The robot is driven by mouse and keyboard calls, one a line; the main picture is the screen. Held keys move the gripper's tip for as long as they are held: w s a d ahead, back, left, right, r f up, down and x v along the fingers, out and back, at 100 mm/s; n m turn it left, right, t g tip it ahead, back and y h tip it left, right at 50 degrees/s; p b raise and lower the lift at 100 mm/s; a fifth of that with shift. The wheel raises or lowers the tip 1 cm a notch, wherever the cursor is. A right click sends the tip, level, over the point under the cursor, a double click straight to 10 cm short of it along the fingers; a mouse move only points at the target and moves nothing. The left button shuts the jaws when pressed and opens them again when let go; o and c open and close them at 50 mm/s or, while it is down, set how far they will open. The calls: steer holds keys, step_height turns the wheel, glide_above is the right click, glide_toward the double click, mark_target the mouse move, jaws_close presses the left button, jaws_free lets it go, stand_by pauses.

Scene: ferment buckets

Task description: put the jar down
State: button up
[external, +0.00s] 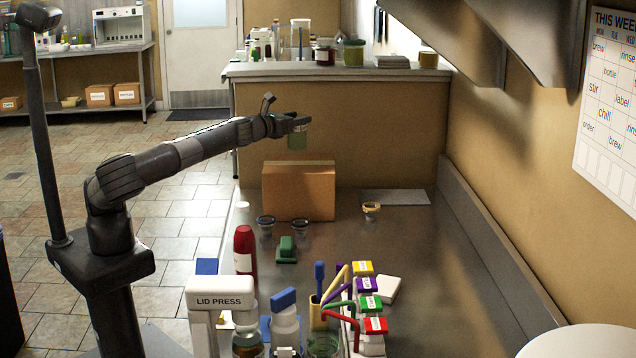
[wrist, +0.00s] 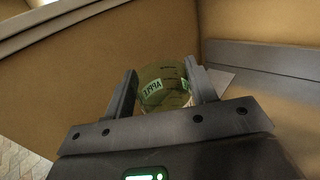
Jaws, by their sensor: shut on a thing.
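My gripper (external: 300,121) is shut on a jar (external: 298,140) with a green tint and holds it in the air, above and a little behind the top of a cardboard box or just over it; I cannot tell the exact depth. In the wrist view the jar (wrist: 163,88) sits between the two fingers of my gripper (wrist: 163,92). Green labels with dark letters show on it. The jar's lower part is hidden in the wrist view.
The cardboard box (external: 298,190) stands on the metal counter (external: 400,260). Small cups (external: 300,226) and a green block (external: 286,250) are in front of it. A flat pale sheet (external: 395,197) lies at the back right. The counter's right middle is clear. A raised counter (external: 340,72) stands behind.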

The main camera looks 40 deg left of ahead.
mark_target(298, 133)
steer(key=shift+w+a+f, duration=0.25)
steer(key=shift+w+f, duration=0.1)
steer(key=shift+w, duration=0.15)
steer(key=shift+w+a+f, duration=0.25)
steer(key=shift+w+f, duration=0.1)
steer(key=shift+w, duration=0.1)
steer(key=shift+f, duration=1.95)
steer(key=o, duration=1.3)
steer(key=shift+f, duration=0.1)
steer(key=shift+o, duration=0.2)
steer(key=s, duration=0.8)
steer(key=s+a, duration=0.1)
steer(key=s, duration=0.3)
